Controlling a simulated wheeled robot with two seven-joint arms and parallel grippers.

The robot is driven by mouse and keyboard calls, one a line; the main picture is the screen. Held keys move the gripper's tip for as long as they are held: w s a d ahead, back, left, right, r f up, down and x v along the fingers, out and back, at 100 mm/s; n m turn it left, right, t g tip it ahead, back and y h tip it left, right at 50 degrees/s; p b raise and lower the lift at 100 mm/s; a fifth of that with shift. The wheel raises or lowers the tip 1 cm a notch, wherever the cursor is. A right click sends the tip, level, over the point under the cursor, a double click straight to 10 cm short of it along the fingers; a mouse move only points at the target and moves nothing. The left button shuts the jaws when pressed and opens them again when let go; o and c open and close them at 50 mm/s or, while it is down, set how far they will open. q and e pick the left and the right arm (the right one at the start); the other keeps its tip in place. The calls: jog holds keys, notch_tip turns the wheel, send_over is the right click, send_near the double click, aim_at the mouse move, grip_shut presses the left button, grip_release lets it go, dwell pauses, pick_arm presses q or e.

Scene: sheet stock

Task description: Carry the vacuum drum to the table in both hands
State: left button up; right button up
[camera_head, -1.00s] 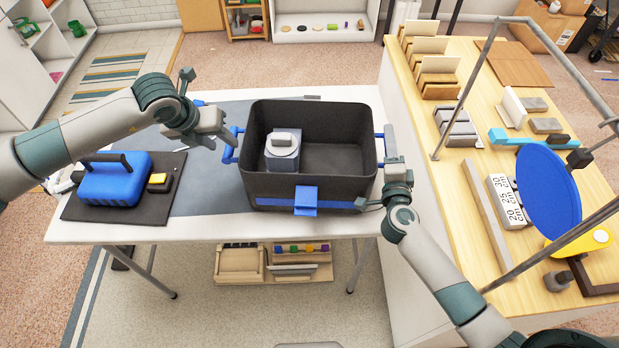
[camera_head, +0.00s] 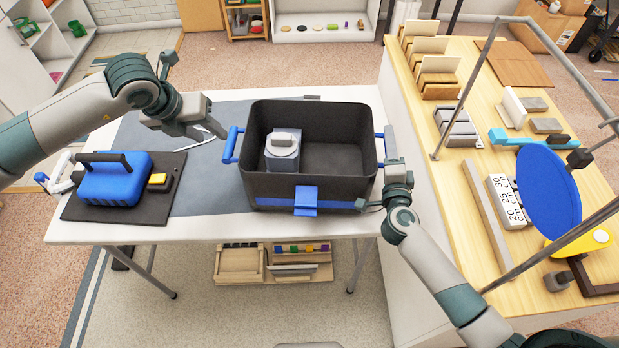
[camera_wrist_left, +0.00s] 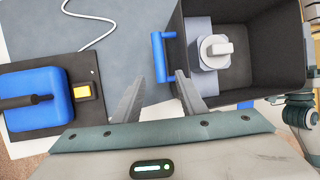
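The vacuum drum, a black open-topped tub (camera_head: 330,185) with blue side handles, stands upright on the white table (camera_head: 130,234). A grey block with a lighter top (camera_head: 283,152) sits inside it at the left. My left gripper (camera_head: 215,134) is open and empty, above and left of the left handle (camera_head: 230,146). In the left wrist view my left gripper's fingers (camera_wrist_left: 162,92) are apart, with the left handle (camera_wrist_left: 160,58) beyond them. My right gripper (camera_head: 391,145) is at the right handle (camera_head: 379,136); its finger gap is hidden.
A blue case (camera_head: 115,182) with a black handle lies on a dark mat (camera_head: 145,208) at the table's left. A wooden bench (camera_head: 455,235) with a metal frame, blocks and a blue disc stands close on the right. The grey table mat (camera_head: 200,190) has bare room.

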jog(key=s+a, duration=0.1)
jog(key=s, duration=1)
jog(key=shift+s, duration=0.3)
pick_arm(q)
jog(key=o, duration=0.8)
pick_arm(e)
jog(key=o, duration=0.8)
jog(key=shift+f, duration=0.4)
jog(key=shift+s, duration=0.15)
